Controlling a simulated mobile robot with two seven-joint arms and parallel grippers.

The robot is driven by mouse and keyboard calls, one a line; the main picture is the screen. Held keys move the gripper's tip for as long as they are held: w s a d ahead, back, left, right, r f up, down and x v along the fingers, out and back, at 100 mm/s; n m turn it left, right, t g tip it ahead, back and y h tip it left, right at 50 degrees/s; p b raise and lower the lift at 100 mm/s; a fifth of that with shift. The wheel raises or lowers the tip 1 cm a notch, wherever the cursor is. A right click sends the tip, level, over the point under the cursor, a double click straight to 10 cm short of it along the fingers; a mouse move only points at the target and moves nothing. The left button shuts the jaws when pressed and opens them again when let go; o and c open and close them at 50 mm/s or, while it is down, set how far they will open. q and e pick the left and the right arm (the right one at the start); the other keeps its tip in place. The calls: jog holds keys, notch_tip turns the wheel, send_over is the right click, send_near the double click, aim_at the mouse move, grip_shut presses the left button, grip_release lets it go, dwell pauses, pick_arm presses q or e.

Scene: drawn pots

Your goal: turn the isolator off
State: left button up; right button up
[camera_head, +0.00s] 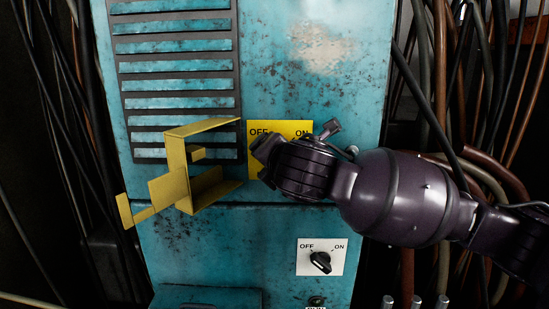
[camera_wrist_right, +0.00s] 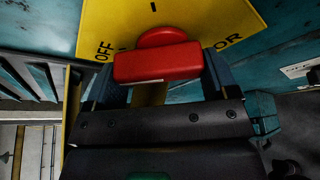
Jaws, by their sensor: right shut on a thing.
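The isolator's yellow plate (camera_head: 285,128), marked OFF on the left and ON on the right, is on the blue cabinet, partly hidden behind my right arm. In the right wrist view the plate (camera_wrist_right: 105,22) shows OFF and part of a word ending in OR. The red isolator handle (camera_wrist_right: 158,65) lies across that view, between the fingers of my right gripper (camera_wrist_right: 160,88), which is shut on it. In the head view my right gripper (camera_head: 262,150) hides the handle. I cannot tell the handle's exact angle against the marks. My left gripper is not in view.
A yellow bent metal bracket (camera_head: 178,187) sticks out just left of the plate, close to my right gripper. Below is a white plate (camera_head: 336,262) with a black OFF/ON knob (camera_head: 320,262). Louvres are at upper left; cables hang on both sides.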

dwell(0.4)
jog(key=o, duration=0.8)
jog(key=shift+s, duration=0.1)
jog(key=b+v, duration=0.2)
jog(key=v, duration=0.8)
jog(key=shift+s+d, duration=0.15)
jog(key=shift+s, duration=0.2)
